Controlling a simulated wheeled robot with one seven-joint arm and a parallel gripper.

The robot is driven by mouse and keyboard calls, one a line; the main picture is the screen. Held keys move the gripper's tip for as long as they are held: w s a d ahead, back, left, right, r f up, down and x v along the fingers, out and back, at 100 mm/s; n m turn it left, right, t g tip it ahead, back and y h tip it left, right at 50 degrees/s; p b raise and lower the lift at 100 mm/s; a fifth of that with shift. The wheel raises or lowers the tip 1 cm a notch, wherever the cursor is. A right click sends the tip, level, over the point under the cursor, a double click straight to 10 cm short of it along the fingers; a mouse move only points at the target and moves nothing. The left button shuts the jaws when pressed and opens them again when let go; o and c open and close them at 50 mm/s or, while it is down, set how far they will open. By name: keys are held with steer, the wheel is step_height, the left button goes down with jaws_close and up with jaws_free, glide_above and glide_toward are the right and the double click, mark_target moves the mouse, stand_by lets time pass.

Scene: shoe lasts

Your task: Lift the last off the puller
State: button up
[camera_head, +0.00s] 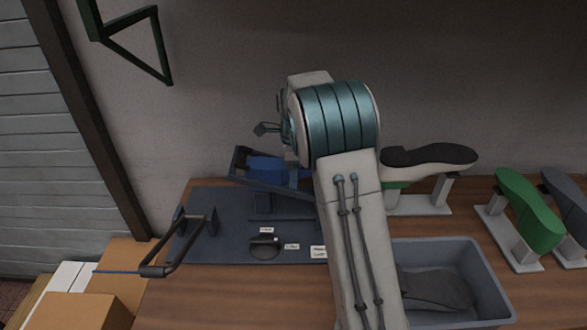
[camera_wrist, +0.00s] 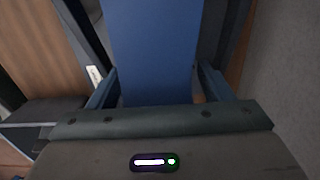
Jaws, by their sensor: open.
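The blue last (camera_head: 266,168) sits up on the puller (camera_head: 215,215), a dark base plate with an upright frame at the left of the bench. Dark bars of the frame show beside the last, and my arm hides its right part. In the wrist view the blue last (camera_wrist: 155,45) fills the top middle. My gripper (camera_wrist: 158,88) is open, with one finger at each side of the last. I cannot tell whether the fingers touch it. In the head view my arm hides the fingers.
The puller has a bent lever handle (camera_head: 172,258) at its left and a black knob (camera_head: 264,247) in front. A grey bin (camera_head: 478,268) holds a dark sole-like piece. A shoe (camera_head: 430,158) and a green last (camera_head: 528,210) stand at right. Cardboard boxes (camera_head: 78,305) are at lower left.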

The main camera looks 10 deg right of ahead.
steer(key=shift+f, duration=0.4)
steer(key=c, duration=1.2)
steer(key=shift+r, duration=0.1)
steer(key=shift+r, duration=0.15)
